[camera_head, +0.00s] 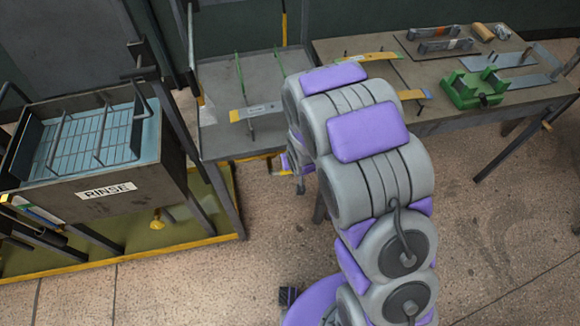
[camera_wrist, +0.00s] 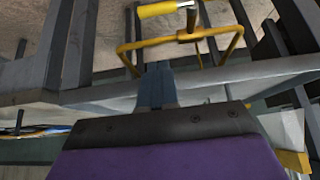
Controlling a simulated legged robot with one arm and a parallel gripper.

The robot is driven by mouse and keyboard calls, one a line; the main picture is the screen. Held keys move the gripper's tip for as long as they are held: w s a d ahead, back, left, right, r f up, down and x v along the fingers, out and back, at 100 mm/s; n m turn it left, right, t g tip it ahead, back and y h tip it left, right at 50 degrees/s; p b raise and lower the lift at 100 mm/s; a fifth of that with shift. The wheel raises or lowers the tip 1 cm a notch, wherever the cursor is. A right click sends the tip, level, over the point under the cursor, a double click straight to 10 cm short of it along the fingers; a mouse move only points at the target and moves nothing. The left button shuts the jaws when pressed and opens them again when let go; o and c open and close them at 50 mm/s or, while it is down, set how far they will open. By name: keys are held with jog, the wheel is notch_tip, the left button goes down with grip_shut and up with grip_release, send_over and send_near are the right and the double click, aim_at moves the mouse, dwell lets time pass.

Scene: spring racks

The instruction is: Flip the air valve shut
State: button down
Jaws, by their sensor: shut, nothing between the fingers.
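A grey rail or table edge (camera_wrist: 85,94) runs across behind the fingers. In the head view, my gripper is mostly hidden behind my arm, close to the bench's front edge.
A rinse tank (camera_head: 92,195) with a wire rack stands at the left. A grey bench (camera_head: 222,138) carries yellow-ended strips. A table (camera_head: 435,65) at the right holds a green fixture (camera_head: 475,88) and metal parts. The floor at the lower right is clear.

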jog(key=shift+f, duration=0.1)
jog(key=b, duration=0.2)
send_over(291, 172)
notch_tip(291, 172, down, 8)
jog(key=shift+w+a+f, duration=0.1)
jog(key=shift+w+a, duration=0.05)
notch_tip(291, 172, down, 3)
jog(key=shift+f+b, duration=0.1)
jog(key=shift+b, duration=0.55)
jog(key=shift+s+f, duration=0.2)
jog(key=shift+f, duration=0.1)
